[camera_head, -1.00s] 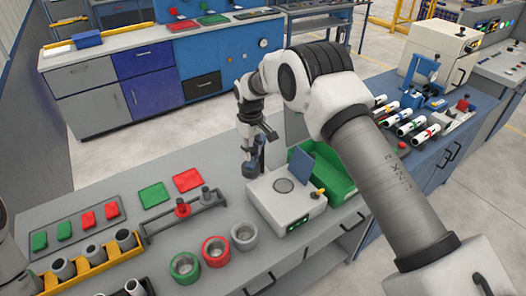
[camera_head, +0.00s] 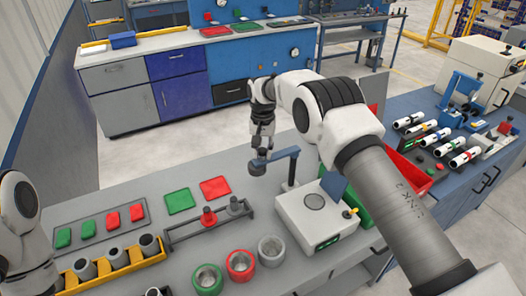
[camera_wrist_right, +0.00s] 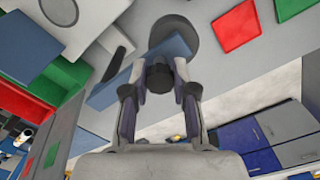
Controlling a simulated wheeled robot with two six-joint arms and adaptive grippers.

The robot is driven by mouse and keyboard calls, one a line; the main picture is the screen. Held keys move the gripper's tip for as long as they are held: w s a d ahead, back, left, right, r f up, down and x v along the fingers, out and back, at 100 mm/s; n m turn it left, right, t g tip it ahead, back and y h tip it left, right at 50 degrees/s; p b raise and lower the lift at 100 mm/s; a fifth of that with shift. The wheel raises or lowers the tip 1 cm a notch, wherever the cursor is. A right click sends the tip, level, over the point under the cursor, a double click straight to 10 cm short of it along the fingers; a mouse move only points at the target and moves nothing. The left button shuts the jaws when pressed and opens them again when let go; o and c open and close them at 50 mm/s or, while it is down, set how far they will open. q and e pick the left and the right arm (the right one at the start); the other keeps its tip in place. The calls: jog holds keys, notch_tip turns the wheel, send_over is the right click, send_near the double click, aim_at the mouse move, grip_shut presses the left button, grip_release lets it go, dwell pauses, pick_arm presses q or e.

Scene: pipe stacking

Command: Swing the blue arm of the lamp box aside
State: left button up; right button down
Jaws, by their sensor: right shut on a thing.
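The lamp box (camera_head: 300,226) is a white box with a round disc on top and a green display on its front. Its blue arm (camera_head: 282,156) sits on a post behind the box and points left, out over the bench and clear of the box top. A dark round head (camera_head: 257,168) hangs at its free end. My right gripper (camera_head: 262,148) is shut at that end. In the right wrist view, its fingers (camera_wrist_right: 160,82) close on a dark knob at the blue arm (camera_wrist_right: 140,72). My left gripper is out of view.
A rack with grey and red pegs (camera_head: 208,222) stands left of the box. Red and green cups (camera_head: 240,266) stand in front. Green and red pads (camera_head: 180,201) lie behind the rack. A green bin (camera_head: 360,211) and a red bin (camera_head: 408,174) are to the right.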

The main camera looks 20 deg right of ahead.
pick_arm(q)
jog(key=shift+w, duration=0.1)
pick_arm(e)
jog(key=shift+f, duration=0.1)
dwell(0.3)
jog(key=c, duration=1.2)
grip_release()
jog(key=shift+w, duration=0.1)
jog(key=o, duration=0.3)
jog(key=shift+w+f, duration=0.1)
jog(key=shift+w+d+f, duration=0.1)
jog(key=shift+w, duration=0.15)
jog(key=shift+s+r, duration=0.1)
jog(key=shift+r, duration=0.3)
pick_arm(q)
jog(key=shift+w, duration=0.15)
pick_arm(e)
notch_tip(320, 180, up, 11)
jog(key=shift+r, duration=0.1)
